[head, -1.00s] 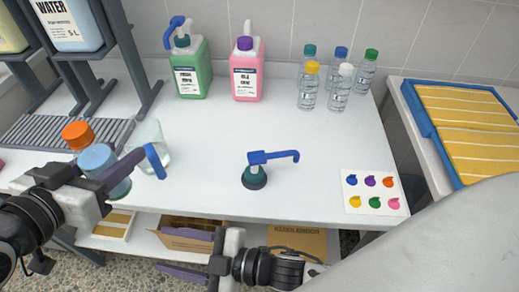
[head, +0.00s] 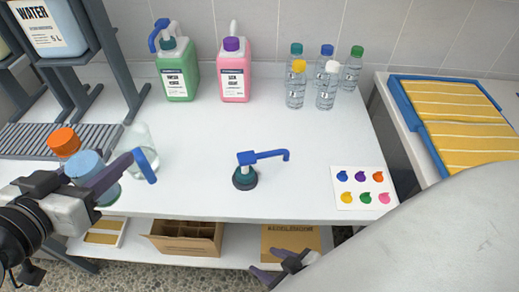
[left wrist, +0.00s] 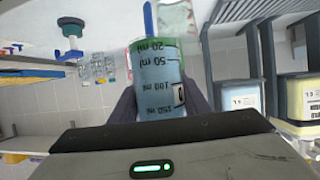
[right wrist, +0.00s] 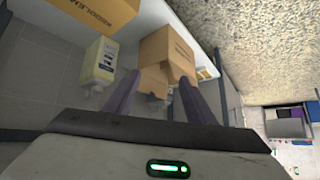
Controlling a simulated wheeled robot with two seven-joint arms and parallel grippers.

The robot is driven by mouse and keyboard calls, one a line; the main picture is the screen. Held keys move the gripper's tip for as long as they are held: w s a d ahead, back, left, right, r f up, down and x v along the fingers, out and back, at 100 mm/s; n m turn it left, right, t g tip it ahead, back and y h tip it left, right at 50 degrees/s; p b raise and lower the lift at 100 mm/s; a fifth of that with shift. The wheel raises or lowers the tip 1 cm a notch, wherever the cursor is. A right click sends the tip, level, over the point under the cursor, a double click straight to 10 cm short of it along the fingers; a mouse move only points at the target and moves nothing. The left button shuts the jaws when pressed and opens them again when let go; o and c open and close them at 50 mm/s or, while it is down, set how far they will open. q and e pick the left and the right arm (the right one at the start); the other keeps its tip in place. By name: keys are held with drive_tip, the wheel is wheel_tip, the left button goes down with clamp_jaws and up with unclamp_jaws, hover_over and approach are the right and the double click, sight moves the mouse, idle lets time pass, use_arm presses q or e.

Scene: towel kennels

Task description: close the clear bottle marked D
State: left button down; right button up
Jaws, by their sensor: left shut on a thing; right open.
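Several small clear bottles (head: 326,90) stand capped in a group at the back of the table, with teal, blue, green, yellow and white caps. Any letters on them are too small to read. A clear, seemingly uncapped vessel (head: 141,150) stands at the left. My left gripper (head: 120,172) is shut on a graduated container (left wrist: 157,75) with blue in it, at the table's left front; millilitre marks show upside down in the left wrist view. A blue-and-teal pump head (head: 245,172) stands mid-table. My right gripper (head: 272,264) is open and empty, low in front of the table.
Green (head: 178,72) and pink (head: 233,72) jugs stand at the back. A card of coloured spots (head: 362,188) lies at the right. The table's middle is mostly clear.

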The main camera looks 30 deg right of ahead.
use_arm(q)
drive_tip(key=a+r+n+t+y, duration=0.1)
drive_tip(key=a+r+n+y, duration=0.3)
drive_tip(key=a, duration=0.3)
drive_tip(key=a+r+n+t+y, duration=0.2)
drive_tip(key=a+r+n+y, duration=0.2)
drive_tip(key=a, duration=0.4)
drive_tip(key=shift+r+y, duration=0.3)
drive_tip(key=shift+r, duration=0.5)
